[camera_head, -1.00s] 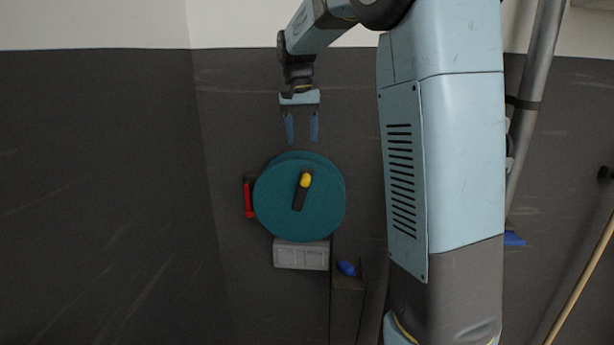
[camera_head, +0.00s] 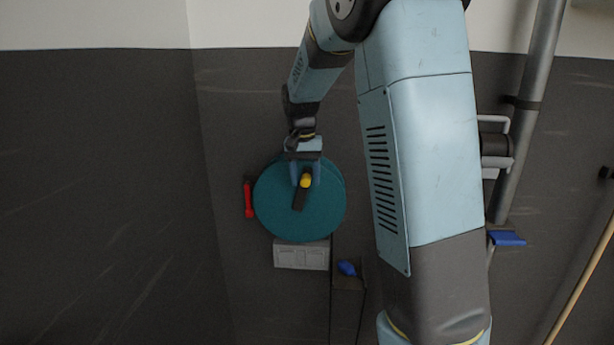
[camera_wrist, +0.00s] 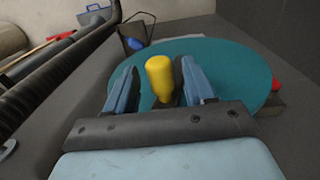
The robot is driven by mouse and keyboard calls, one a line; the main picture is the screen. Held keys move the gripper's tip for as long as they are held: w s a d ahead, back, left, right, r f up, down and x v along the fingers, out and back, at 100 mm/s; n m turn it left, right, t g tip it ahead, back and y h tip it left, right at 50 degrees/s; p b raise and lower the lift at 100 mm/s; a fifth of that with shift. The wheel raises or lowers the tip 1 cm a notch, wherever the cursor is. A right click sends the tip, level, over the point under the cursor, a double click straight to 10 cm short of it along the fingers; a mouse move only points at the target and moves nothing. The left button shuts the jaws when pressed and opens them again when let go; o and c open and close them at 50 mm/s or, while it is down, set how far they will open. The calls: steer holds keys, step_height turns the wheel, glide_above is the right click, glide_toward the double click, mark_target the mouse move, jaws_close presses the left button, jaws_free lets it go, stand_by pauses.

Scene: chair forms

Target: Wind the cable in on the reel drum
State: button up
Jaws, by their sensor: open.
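The teal reel drum (camera_head: 273,212) faces me on the dark wall; it also fills the middle of the wrist view (camera_wrist: 235,70). Its dark crank arm (camera_head: 299,200) ends in a yellow knob (camera_head: 306,181). In the wrist view the yellow knob (camera_wrist: 160,76) stands up between my two blue fingers. My gripper (camera_head: 305,180) is open around the knob, with a finger on each side. In the wrist view my gripper (camera_wrist: 160,85) shows a gap beside the right finger; contact on the left is unclear. I cannot make out the cable on the drum.
A red handle (camera_head: 248,200) is left of the drum. A grey box (camera_head: 301,254) sits below it, with a blue bulb-shaped thing (camera_head: 347,268) to the right. A grey pipe (camera_head: 525,110) and wooden pole (camera_head: 585,272) stand at right. The left wall is clear.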

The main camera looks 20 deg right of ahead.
steer(key=shift+c, duration=0.2)
jaws_close()
stand_by(0.3)
